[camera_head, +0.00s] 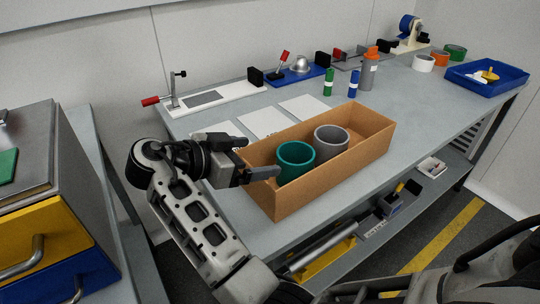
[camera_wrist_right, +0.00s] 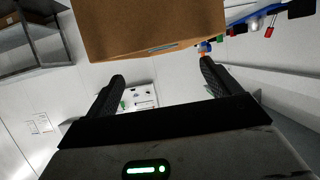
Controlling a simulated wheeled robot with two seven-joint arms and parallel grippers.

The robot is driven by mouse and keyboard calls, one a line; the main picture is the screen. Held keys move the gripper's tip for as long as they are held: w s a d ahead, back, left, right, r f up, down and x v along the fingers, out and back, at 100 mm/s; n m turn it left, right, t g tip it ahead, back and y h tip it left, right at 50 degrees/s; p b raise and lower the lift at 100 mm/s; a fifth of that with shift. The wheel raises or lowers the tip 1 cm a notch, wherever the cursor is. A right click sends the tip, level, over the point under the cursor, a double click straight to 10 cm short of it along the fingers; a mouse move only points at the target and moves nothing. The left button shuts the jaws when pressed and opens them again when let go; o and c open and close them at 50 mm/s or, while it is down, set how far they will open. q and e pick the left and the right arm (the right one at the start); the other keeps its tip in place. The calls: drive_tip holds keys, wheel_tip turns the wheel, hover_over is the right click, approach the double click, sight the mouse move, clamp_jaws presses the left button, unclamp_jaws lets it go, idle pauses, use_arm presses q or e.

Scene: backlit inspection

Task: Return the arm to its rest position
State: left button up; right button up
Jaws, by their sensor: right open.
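My right gripper (camera_head: 258,157) is at the left end of an open cardboard box (camera_head: 335,185), with a finger overlapping the box's end in the picture. In the right wrist view the two fingers (camera_wrist_right: 161,70) are spread apart with nothing between them. The box (camera_wrist_right: 150,30) fills the upper part of that view, beyond the fingertips. I cannot tell whether a finger touches it. A teal cup (camera_head: 295,162) and a grey cup (camera_head: 330,142) stand inside the box, the teal one nearer my gripper. My left gripper is not in view.
The box stands on a grey workbench (camera_head: 400,110). White sheets (camera_head: 265,122), a fixture with a red handle (camera_head: 215,98), green (camera_head: 328,82) and blue markers, tape rolls and a blue tray (camera_head: 487,80) lie behind. A drawer cabinet (camera_head: 45,235) stands at left.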

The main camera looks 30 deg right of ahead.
drive_tip(key=shift+s+a+r, duration=0.1)
drive_tip(key=shift+a+r, duration=0.15)
drive_tip(key=shift+a, duration=0.35)
drive_tip(key=shift+r, duration=0.1)
